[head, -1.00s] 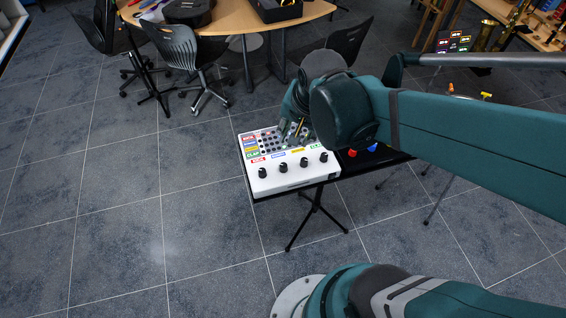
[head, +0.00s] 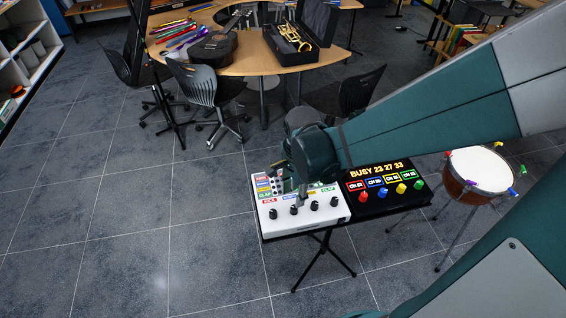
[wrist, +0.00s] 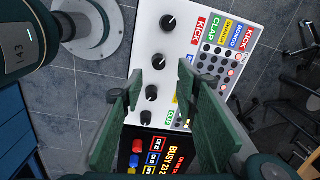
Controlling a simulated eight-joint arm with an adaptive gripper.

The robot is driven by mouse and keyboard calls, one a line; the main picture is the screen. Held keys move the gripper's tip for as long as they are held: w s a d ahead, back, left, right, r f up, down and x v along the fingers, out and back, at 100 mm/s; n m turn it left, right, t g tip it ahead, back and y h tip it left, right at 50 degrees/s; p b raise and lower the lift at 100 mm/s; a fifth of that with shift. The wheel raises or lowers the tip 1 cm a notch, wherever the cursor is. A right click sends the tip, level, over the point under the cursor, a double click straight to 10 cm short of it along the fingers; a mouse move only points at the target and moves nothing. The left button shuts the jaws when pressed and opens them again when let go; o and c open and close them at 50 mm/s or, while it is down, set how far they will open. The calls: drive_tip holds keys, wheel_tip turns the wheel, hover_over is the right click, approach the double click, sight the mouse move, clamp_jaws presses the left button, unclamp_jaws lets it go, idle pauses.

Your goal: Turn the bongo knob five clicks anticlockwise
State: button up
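The white drum machine (head: 325,216) stands on a black stand and carries a row of black knobs. The bongo knob (head: 294,210) is second from the left, below a blue label; I take it to be the second knob from the top in the wrist view (wrist: 159,62). My gripper (head: 303,200) hangs low over the knob row, just right of the bongo knob. In the wrist view my gripper (wrist: 159,80) is open, with green fingers apart and nothing held. The bongo knob shows between and just beyond the fingertips; I cannot tell whether they touch anything.
A black panel (head: 388,207) with coloured knobs and lit text reading "BUSY 23 27 33" adjoins on the right. A drum (head: 478,172) stands beyond it. Chairs and a curved table (head: 235,58) are behind. The floor at left is clear.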

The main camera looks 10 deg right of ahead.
sight(294, 208)
drive_tip(key=shift+a+f+m, duration=0.15)
drive_tip(key=shift+f+m, duration=0.25)
drive_tip(key=shift+f, duration=0.05)
drive_tip(key=shift+f, duration=0.1)
drive_tip(key=shift+w+f+b, duration=0.1)
drive_tip(key=shift+f+b, duration=0.5)
drive_tip(key=shift+f, duration=3.15)
drive_tip(key=c, duration=0.9)
